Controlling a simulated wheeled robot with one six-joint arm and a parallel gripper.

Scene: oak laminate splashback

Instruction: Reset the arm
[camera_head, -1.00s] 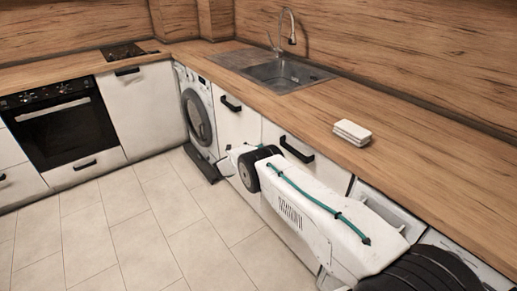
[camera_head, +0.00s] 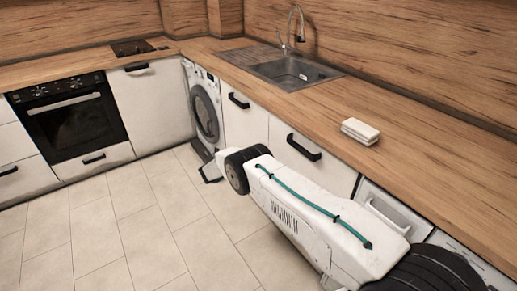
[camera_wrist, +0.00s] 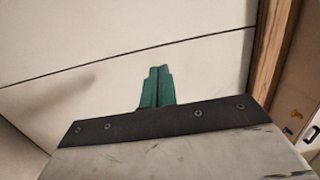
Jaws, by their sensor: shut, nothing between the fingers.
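My arm reaches from the lower right of the head view over the floor, close along the front of the lower cabinets (camera_head: 247,124). The end of the arm is low, in front of the washing machine (camera_head: 205,108), and my fingers cannot be made out there. In the wrist view my gripper (camera_wrist: 157,82) shows as green fingers held together, with nothing between them. Behind them is a pale panel (camera_wrist: 200,58) crossed by a thin dark seam.
The wooden counter (camera_head: 420,125) carries a small white stack (camera_head: 360,131) and a sink (camera_head: 295,72) with a tall faucet (camera_head: 299,25). A black oven (camera_head: 76,122) stands at the left. Tiled floor (camera_head: 110,220) left of my arm is clear. Black handles (camera_head: 303,147) stick out from the cabinets.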

